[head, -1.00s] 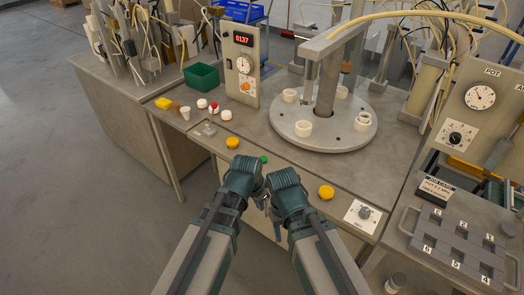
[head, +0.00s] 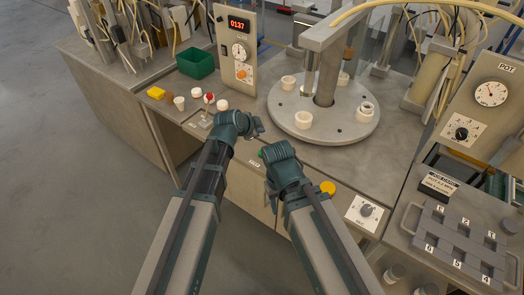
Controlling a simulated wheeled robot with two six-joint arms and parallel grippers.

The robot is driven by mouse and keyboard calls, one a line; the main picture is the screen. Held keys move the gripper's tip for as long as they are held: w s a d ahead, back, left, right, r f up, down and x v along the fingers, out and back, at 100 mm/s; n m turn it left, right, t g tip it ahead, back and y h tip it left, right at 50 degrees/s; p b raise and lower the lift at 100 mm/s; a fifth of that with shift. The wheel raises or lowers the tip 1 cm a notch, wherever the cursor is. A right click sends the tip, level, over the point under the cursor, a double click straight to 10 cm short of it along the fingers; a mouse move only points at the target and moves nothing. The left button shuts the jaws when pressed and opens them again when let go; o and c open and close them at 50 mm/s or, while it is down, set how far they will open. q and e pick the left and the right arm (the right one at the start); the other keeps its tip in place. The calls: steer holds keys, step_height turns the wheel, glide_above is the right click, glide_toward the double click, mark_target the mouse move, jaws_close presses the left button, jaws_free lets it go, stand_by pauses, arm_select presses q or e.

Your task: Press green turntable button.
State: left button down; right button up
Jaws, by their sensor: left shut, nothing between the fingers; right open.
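The green button (head: 261,153) sits on the front strip of the bench, partly covered by my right wrist. The grey round turntable (head: 335,130) stands behind it with several white ring-shaped holders on top. My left gripper (head: 258,127) is shut and empty, up and left of the green button, over the bench front. My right gripper (head: 273,200) is open, below the button in the picture; its fingers are small and partly hidden by its wrist. I see neither gripper touching the button.
A yellow button (head: 327,187) and a dial plate (head: 365,211) lie to the right on the front strip. A small red-topped lever (head: 209,98), white caps and a green bin (head: 195,63) are at left.

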mark_target(260, 154)
arm_select(q)
steer(key=shift+f, duration=0.15)
step_height(260, 154, down, 9)
steer(key=b, duration=0.9)
stand_by(1.7)
steer(key=shift+f+b, duration=0.25)
steer(key=shift+b, duration=0.1)
